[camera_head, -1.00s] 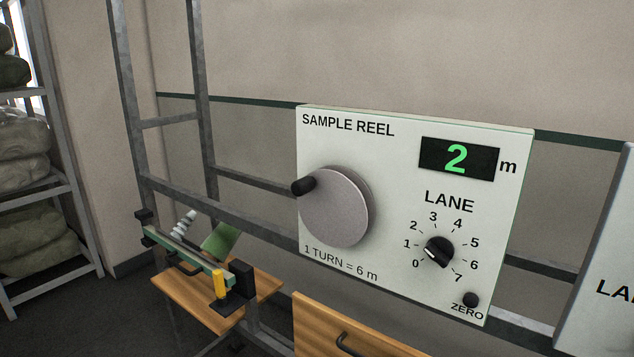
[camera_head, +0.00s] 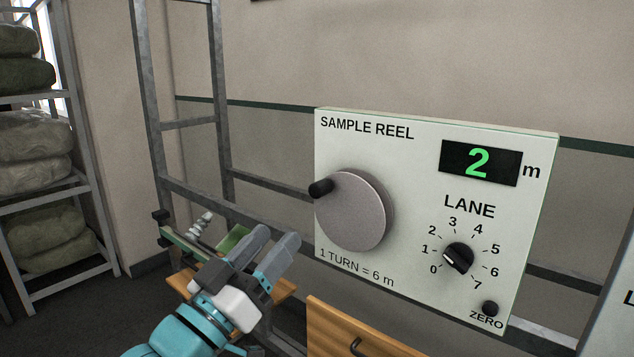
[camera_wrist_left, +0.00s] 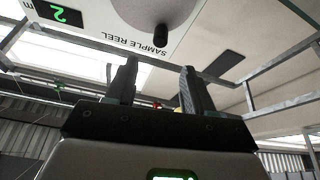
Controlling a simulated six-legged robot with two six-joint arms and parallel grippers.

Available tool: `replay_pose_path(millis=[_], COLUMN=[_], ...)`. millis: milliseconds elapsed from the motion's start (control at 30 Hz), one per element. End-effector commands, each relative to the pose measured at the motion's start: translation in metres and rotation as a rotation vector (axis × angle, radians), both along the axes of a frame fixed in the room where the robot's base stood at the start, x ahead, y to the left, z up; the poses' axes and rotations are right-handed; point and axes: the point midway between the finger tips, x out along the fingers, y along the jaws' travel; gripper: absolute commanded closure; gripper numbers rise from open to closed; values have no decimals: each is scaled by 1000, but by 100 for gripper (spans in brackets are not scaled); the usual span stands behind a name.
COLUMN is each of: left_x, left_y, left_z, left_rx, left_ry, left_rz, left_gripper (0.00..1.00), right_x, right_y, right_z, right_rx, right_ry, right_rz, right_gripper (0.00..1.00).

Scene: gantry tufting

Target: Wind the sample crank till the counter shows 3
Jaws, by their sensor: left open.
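The sample reel panel (camera_head: 415,275) is pale with a round grey crank disc (camera_head: 356,215) at its left. A black crank handle (camera_head: 321,188) sticks out at the disc's upper left edge. The counter (camera_head: 479,162) shows a green 2. My left gripper (camera_head: 282,243) is open and empty, below and left of the disc, apart from it. In the left wrist view, the two fingers (camera_wrist_left: 158,75) point up towards the panel, which appears upside down. The handle (camera_wrist_left: 161,34) shows there beyond the fingertips, and the counter (camera_wrist_left: 57,13) is at upper left. My right gripper is not seen.
The panel also carries a black lane knob (camera_head: 458,258), pointing near 0 or 1, and a ZERO button (camera_head: 490,309). A metal frame (camera_head: 193,124) stands behind. A wooden drawer front (camera_head: 325,325) is below. Shelves with sacks (camera_head: 28,138) stand at far left.

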Motion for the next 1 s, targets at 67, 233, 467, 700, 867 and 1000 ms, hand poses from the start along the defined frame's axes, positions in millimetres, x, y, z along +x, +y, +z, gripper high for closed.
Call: replay_pose_path(millis=[67, 233, 467, 700, 867, 1000], left_x=[16, 49, 83, 97, 98, 98], left_y=[-12, -31, -53, -61, -62, -62], left_z=[13, 29, 43, 47, 46, 46], left_rx=[0, 1, -1, 1, 0, 0], left_ry=[4, 4, 3, 4, 3, 3], left_rz=[-3, -1, 1, 1, 1, 1], left_gripper=[47, 47, 47, 47, 47, 64], right_x=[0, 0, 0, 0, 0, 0], right_y=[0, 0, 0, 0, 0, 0], right_z=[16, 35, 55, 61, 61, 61], right_rx=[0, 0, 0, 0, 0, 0], right_ry=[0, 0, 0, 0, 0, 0], right_rz=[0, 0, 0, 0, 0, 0], right_gripper=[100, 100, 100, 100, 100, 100])
